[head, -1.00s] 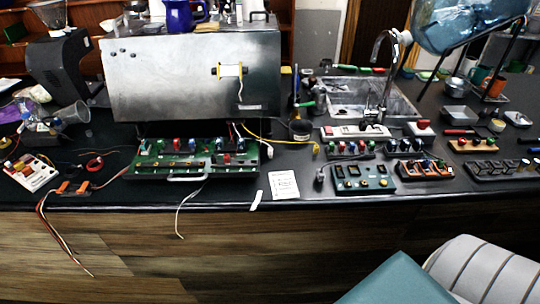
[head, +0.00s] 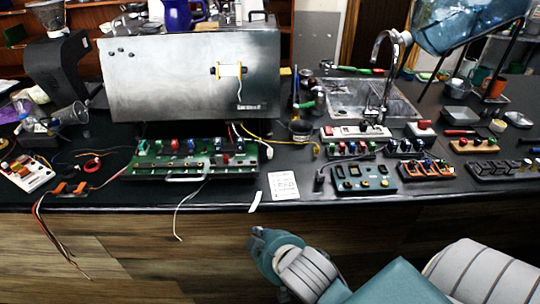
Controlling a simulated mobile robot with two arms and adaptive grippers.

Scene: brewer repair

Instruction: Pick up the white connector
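A small white piece that looks like a connector (head: 269,152) lies on the dark counter at the right end of the green circuit board (head: 165,160). It is too small to make out in detail. A thin white strip (head: 256,202) hangs at the counter's front edge, below and left of a white printed card (head: 283,185). My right arm comes in from the lower right, its visible end below the counter edge and apart from both white pieces. No gripper fingers can be made out on it. My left arm and gripper are not in view.
A large metal box (head: 190,78) stands behind the green board. Loose wires (head: 185,210) hang over the front edge. A yellow cable (head: 275,141) runs to the right. Several small button boards, such as a dark teal one (head: 362,180), fill the right side near the sink (head: 350,100).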

